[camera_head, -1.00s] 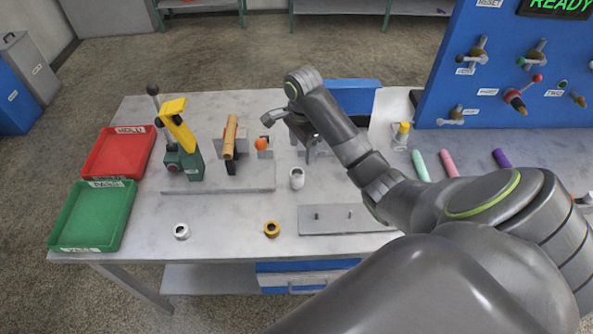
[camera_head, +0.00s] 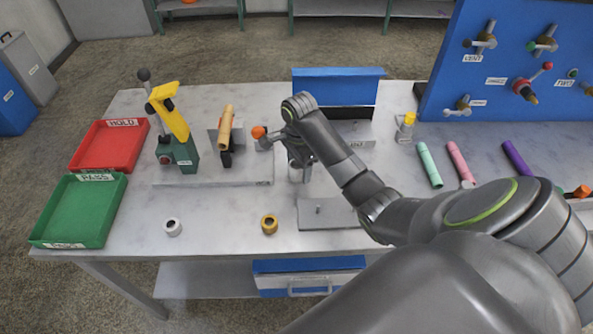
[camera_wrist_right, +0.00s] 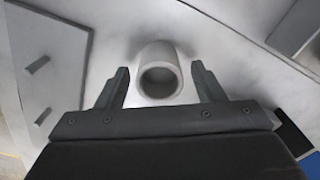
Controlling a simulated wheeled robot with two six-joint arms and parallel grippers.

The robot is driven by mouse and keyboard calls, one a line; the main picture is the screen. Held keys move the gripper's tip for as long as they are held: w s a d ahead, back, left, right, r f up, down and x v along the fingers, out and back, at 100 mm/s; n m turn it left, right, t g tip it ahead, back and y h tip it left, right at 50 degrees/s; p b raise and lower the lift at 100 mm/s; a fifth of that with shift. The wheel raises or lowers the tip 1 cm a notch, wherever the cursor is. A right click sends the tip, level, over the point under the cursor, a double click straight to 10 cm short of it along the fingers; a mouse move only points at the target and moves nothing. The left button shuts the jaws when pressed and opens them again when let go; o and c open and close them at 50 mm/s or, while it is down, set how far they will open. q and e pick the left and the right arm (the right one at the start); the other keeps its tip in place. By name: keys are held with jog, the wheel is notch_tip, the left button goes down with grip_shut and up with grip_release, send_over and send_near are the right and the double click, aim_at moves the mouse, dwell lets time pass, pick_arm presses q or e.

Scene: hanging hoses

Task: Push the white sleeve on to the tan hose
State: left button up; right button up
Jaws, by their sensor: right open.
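The tan hose (camera_head: 225,130) sticks up at an angle from a dark holder on the fixture plate, left of my right arm. A white sleeve (camera_head: 295,172) stands upright on the table just beside that plate, partly hidden by my right gripper. In the right wrist view the sleeve (camera_wrist_right: 158,52) shows its open end, between the two fingers. My right gripper (camera_wrist_right: 160,68) is open, with a gap on each side of the sleeve. In the head view the right gripper (camera_head: 304,158) is at the sleeve, its fingers partly hidden. My left gripper is not in view.
An orange ball-ended part (camera_head: 259,132) stands between the hose and my right gripper. A yellow-green tool (camera_head: 178,140) is left of the hose. A white ring (camera_head: 172,227), a yellow ring (camera_head: 269,224) and a pegged plate (camera_head: 330,216) lie in front. Trays stand at left.

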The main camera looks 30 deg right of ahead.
jog(key=shift+f, duration=0.65)
jog(key=c, duration=1.1)
jog(key=shift+o, duration=0.2)
notch_tip(320, 180, up, 5)
jog(key=shift+d, duration=0.1)
notch_tip(320, 180, up, 4)
jog(key=p, duration=0.3)
jog(key=shift+f+p, duration=0.2)
jog(key=shift+p, duration=0.1)
jog(key=shift+r+p, duration=0.55)
jog(key=shift+r, duration=0.05)
jog(key=shift+f+b, duration=0.35)
